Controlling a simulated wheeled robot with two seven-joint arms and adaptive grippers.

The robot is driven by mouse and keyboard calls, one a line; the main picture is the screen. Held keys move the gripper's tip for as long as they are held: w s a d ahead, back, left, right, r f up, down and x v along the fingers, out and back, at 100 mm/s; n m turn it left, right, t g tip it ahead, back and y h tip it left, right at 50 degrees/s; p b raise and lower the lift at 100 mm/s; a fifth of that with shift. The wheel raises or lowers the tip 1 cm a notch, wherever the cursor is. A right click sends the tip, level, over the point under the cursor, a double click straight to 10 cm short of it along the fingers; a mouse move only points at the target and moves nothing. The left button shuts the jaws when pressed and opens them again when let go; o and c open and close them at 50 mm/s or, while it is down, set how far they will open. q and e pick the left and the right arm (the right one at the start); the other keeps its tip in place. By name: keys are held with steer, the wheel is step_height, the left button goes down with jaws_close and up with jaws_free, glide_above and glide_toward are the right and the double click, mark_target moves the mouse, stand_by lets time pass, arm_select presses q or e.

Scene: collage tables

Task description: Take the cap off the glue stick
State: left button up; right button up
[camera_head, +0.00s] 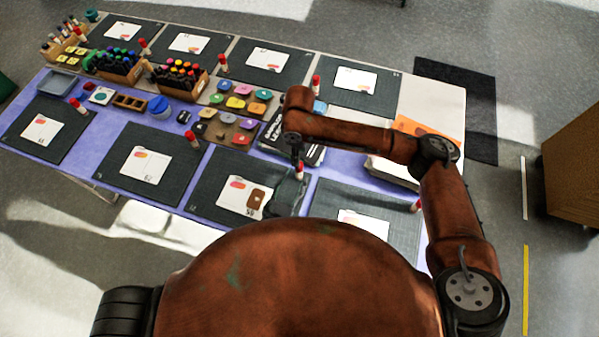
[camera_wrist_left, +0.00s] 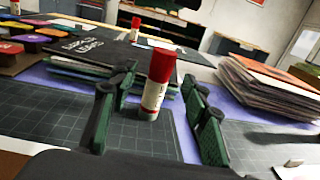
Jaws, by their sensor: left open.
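The glue stick (camera_wrist_left: 156,86) stands upright on a dark cutting mat, with a white label and its red cap (camera_wrist_left: 162,64) on. In the left wrist view, my left gripper (camera_wrist_left: 158,76) is open, with one dark green finger on each side of the stick and a gap to each. In the head view, the stick (camera_head: 299,172) shows partly beside my left gripper (camera_head: 290,185), low over the mat. I cannot tell how deep the stick is between the fingertips.
A black book stack (camera_wrist_left: 80,50) lies behind the stick, and a paper stack (camera_wrist_left: 262,85) stands to its right. Other mats hold white cards (camera_head: 147,165) and red-capped sticks (camera_head: 192,137). Marker boxes (camera_head: 180,80) and colored pads (camera_head: 237,103) fill the middle of the tables.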

mark_target(298, 171)
arm_select(q)
steer(key=shift+x, duration=2.05)
jaws_close()
